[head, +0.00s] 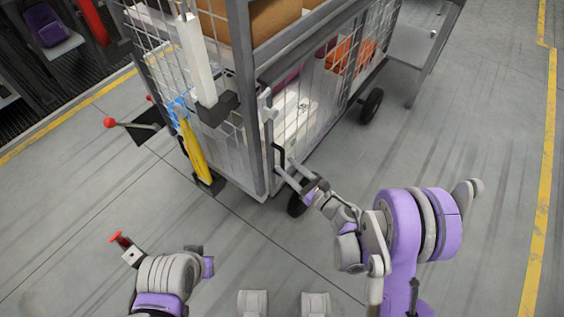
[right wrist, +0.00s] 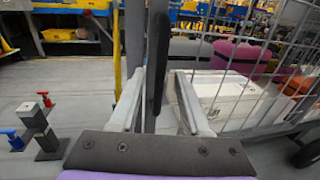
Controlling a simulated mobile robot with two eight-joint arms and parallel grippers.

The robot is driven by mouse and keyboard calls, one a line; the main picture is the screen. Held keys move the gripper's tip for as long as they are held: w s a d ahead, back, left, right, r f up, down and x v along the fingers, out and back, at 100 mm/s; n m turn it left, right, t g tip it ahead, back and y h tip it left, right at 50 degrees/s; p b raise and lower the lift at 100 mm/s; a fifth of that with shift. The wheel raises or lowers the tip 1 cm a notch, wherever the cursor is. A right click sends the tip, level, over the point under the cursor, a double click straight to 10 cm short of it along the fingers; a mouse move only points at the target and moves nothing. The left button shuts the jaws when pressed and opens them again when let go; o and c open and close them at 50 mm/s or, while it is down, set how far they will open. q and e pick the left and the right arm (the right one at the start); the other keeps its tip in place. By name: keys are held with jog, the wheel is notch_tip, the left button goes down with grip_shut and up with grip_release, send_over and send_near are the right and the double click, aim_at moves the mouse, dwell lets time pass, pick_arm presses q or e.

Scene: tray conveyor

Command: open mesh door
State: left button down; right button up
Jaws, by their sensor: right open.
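The mesh door (head: 300,117) is the cage trolley's side panel of thin wire in a grey frame. It looks closed against the corner post (head: 246,100). A black upright handle (head: 279,156) sits near the door's lower left edge. My right gripper (head: 288,177) is open at the handle. In the right wrist view its fingers (right wrist: 157,100) stand apart with the black handle (right wrist: 158,55) between them in the picture; I cannot tell whether they touch it. The mesh (right wrist: 262,70) shows to the right. My left arm is at the lower left in the head view; its gripper does not show.
The trolley holds cardboard boxes (head: 262,22), white boxes (head: 296,118) and orange items (head: 350,57). A yellow item (head: 194,150) hangs on its left side. Red-knobbed levers (head: 110,123) stand at the left. The floor (head: 455,125) right of the trolley is clear.

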aim_at(283, 163)
jog(key=shift+x, duration=1.55)
jog(key=shift+c, duration=0.3)
grip_shut()
